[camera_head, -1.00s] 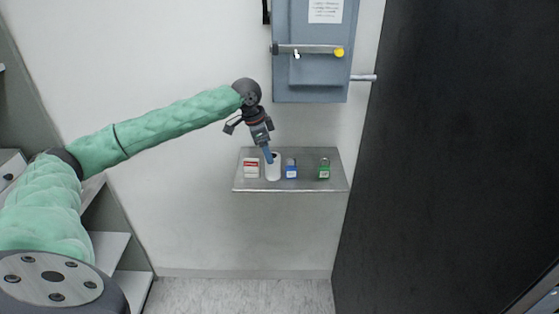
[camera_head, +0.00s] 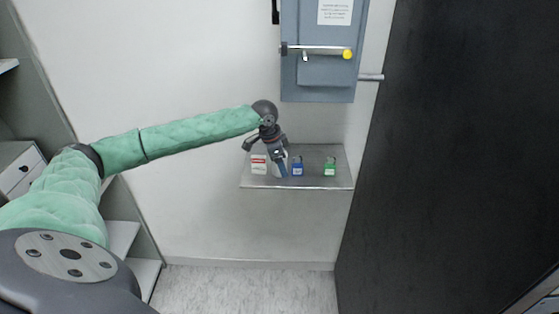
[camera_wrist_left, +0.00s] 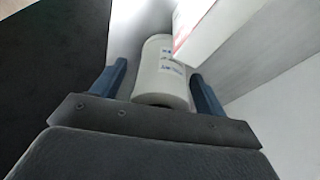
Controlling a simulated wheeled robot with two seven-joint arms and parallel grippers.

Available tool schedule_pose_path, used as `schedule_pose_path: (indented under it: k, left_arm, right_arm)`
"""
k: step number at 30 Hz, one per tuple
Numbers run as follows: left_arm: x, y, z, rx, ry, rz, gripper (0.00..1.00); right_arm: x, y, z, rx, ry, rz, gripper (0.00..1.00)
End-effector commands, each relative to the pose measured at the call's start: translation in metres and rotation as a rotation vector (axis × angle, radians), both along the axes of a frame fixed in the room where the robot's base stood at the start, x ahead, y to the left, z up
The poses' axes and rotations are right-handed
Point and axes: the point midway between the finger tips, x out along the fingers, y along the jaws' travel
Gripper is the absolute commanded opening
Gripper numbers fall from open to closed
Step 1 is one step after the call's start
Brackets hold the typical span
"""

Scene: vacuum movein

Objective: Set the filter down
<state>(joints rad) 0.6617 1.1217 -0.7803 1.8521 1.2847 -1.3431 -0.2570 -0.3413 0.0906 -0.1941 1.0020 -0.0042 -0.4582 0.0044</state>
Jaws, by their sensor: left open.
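The filter is a white cylinder (camera_head: 284,170) with a label, standing on the small grey wall shelf (camera_head: 318,181). In the wrist view the filter (camera_wrist_left: 162,72) lies between the two blue fingers, its near round end towards the palm. My left gripper (camera_head: 279,160) is open around the filter and partly hides it in the head view. In the wrist view the fingers of the left gripper (camera_wrist_left: 158,86) are spread to either side of it; whether either touches it I cannot tell. My right gripper is not in view.
A red and white box (camera_head: 258,165) stands left of the filter, close to my gripper. A blue padlock (camera_head: 297,170) and a green padlock (camera_head: 330,168) stand to the right. A grey electrical box (camera_head: 318,70) with a lever hangs above. A dark panel (camera_head: 450,150) fills the right.

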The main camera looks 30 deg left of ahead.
Motion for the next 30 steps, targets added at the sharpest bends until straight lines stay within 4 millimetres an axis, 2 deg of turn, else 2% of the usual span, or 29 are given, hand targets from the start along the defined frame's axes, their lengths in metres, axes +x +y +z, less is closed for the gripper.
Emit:
schedule_pose_path:
  k: [10,17,20,30]
  left_arm:
    - [0.0007,-0.0008,-0.0050,0.000,0.000,0.000,0.72]
    - [0.0008,-0.0007,-0.0048,0.001,-0.001,0.000,0.27]
    - [0.0009,-0.0006,-0.0046,0.001,-0.001,0.000,0.18]
    - [-0.0003,-0.0013,-0.0034,0.001,-0.001,0.000,0.18]
  right_arm:
    - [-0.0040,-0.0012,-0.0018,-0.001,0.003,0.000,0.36]
    - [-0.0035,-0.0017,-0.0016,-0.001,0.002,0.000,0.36]
    - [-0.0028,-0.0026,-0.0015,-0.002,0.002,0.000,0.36]
    - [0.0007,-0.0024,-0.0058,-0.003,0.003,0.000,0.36]
